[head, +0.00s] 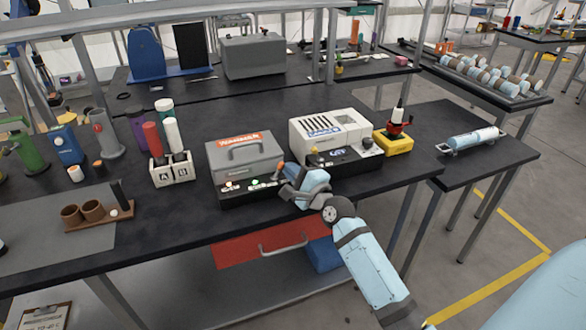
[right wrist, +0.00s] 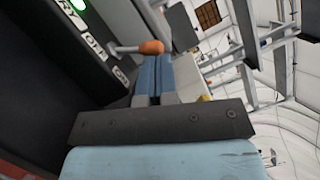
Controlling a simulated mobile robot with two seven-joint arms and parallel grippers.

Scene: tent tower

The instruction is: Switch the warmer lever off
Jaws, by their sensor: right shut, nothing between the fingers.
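The warmer (head: 245,155) is a grey lidded box with an orange label and a handle, on a black base near the table's front edge. A green light glows on its front panel. Its lever has an orange knob (head: 281,166), at the base's right end. In the right wrist view the lever is a pale metal rod ending in the orange knob (right wrist: 151,47). My right gripper (head: 290,187) is at the lever, its blue fingers (right wrist: 153,75) closed together and empty. The fingertips are right by the knob; whether they touch I cannot tell. My left gripper is not in view.
A white slotted machine (head: 328,135) stands just right of the warmer, with a yellow block (head: 393,143) beyond. A holder marked A and B (head: 173,172) with tubes stands to the left. A red drawer front (head: 262,250) is below the table edge.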

